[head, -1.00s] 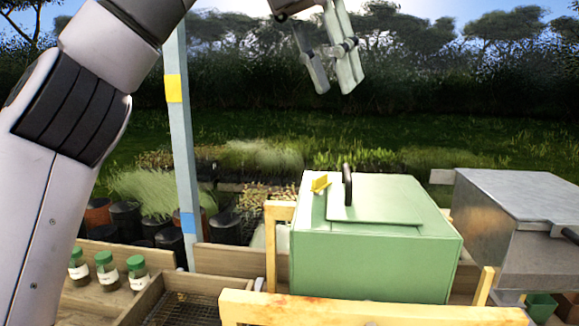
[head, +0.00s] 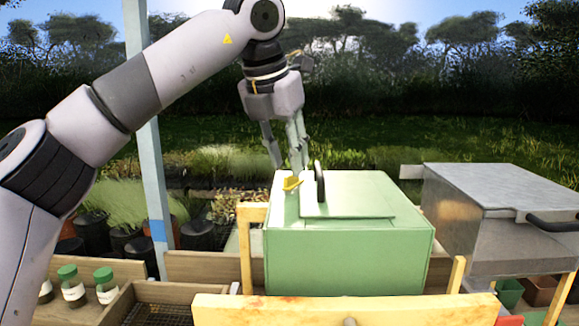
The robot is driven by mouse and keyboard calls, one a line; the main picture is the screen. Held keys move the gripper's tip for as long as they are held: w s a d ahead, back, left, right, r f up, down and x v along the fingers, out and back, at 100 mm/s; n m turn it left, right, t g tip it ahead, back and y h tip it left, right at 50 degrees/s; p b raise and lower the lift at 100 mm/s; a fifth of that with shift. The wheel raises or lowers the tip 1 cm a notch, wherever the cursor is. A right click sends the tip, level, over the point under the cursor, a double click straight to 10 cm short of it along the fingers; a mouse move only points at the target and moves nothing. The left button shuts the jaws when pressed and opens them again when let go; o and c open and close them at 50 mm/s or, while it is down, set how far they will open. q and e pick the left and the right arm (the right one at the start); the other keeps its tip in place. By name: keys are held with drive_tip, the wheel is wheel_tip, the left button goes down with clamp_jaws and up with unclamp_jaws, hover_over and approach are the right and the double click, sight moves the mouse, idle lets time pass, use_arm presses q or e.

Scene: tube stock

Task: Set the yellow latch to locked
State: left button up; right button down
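The yellow latch (head: 291,184) is a small piece on top of the green box (head: 345,262), near its left edge. It lies just left of the black upright handle (head: 320,184) on the raised lid panel (head: 352,208). Its exact setting is too small to read. My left gripper (head: 287,165) points down just above the latch. Its fingers are apart with a gap between them and nothing visibly held. I cannot tell whether a fingertip touches the latch. My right gripper is not in view.
A metal box (head: 505,190) with a dark handle stands to the right. A yellow wooden rail (head: 270,308) runs in front of the green box. A blue-grey post (head: 150,180) rises at left behind my arm. Green-capped jars (head: 72,285) stand at lower left.

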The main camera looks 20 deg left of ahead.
sight(290, 173)
use_arm(q)
drive_tip(key=shift+x, duration=1.55)
drive_tip(key=shift+r, duration=0.1)
drive_tip(key=shift+c, duration=0.2)
clamp_jaws()
